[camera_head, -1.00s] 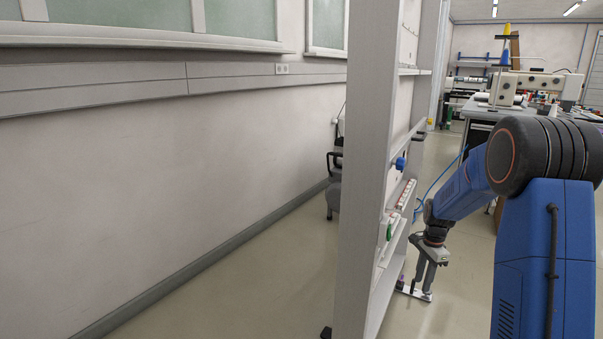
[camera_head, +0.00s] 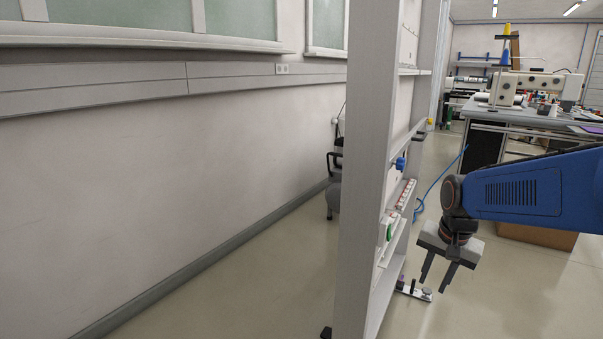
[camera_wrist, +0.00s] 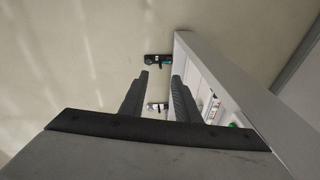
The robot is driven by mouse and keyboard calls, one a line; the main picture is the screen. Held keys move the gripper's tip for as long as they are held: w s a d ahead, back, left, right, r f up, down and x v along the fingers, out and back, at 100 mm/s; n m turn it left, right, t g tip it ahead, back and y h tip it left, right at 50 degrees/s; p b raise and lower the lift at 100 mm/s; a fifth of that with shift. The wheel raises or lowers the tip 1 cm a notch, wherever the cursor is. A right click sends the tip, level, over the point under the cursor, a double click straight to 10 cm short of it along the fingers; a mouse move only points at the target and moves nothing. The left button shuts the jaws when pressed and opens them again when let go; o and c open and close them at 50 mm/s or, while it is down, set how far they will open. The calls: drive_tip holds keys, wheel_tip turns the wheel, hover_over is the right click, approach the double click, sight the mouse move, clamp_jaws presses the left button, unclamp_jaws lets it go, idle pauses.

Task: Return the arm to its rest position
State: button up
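My blue arm (camera_head: 530,190) reaches in from the right edge of the head view, with its forearm roughly level. My gripper (camera_head: 434,282) hangs from its end, tilted downward, to the right of the grey shelf rack. Its two dark fingers are apart with nothing between them. In the wrist view my gripper (camera_wrist: 162,82) also shows its fingers apart, with floor and small items seen beyond them. The fingers look clear of the rack.
The tall grey rack (camera_head: 358,170) stands left of my gripper and holds small items. A foot or bracket with a small item (camera_head: 414,290) is low beside it. A workbench with a sewing machine (camera_head: 525,88) stands behind. A brown box (camera_head: 536,236) is on the floor under my arm.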

drive_tip(key=s+a+n+t, duration=0.1)
drive_tip(key=s+a+n, duration=0.1)
drive_tip(key=s, duration=0.8)
drive_tip(key=s+a+r+n+t, duration=0.1)
drive_tip(key=s+n, duration=0.4)
drive_tip(key=s, duration=0.5)
drive_tip(key=shift+s+a+r+n, duration=0.15)
drive_tip(key=shift+s+a+n, duration=0.05)
drive_tip(key=shift+a+n, duration=0.15)
